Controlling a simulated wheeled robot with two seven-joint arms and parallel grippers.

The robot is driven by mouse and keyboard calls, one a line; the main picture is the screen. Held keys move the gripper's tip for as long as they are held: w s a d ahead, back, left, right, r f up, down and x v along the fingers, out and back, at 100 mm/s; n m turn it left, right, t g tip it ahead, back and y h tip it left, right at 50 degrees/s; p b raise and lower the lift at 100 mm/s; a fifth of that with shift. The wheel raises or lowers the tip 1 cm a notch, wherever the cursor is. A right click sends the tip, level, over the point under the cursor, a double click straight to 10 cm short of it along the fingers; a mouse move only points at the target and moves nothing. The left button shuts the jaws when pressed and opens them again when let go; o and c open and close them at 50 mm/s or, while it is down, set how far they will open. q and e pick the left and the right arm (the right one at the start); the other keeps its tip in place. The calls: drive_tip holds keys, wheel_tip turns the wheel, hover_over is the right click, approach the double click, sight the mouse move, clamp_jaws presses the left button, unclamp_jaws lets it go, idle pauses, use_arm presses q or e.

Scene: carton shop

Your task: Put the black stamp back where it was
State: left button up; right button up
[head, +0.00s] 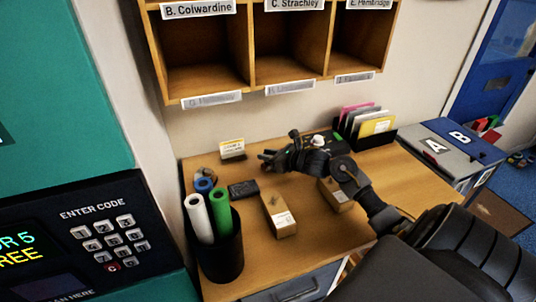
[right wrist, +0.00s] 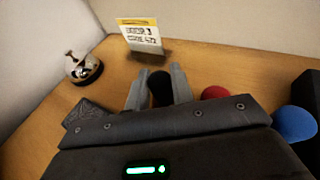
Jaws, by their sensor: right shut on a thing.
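The black stamp (right wrist: 160,88) shows in the right wrist view as a dark rounded handle between the two grey fingers. My right gripper (right wrist: 158,84) is shut on it. In the head view my right gripper (head: 270,157) is over the back of the desk, near the small standing card (head: 232,149); the stamp cannot be made out there. The stamp's lower end is hidden, so I cannot tell whether it touches anything. A red knob (right wrist: 215,92) and a blue knob (right wrist: 295,123) show right of the fingers. My left gripper is out of view.
A dark flat pad (head: 243,189) lies on the desk (head: 248,262). A bell (right wrist: 82,68) stands left of the card. A cardboard box (head: 279,214) and a black bin of rolls (head: 222,255) stand in front. A file rack (head: 365,140) is at right; pigeonholes (head: 290,45) hang above.

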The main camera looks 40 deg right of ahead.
drive_tip(key=shift+f, duration=0.15)
drive_tip(key=o, duration=0.5)
drive_tip(key=shift+r, duration=0.3)
drive_tip(key=b+v, duration=0.2)
drive_tip(key=v, duration=0.9)
drive_tip(key=shift+f, duration=0.2)
drive_tip(key=shift+s+d+r, duration=0.1)
drive_tip(key=shift+s+r, duration=0.1)
drive_tip(key=shift+s, duration=0.25)
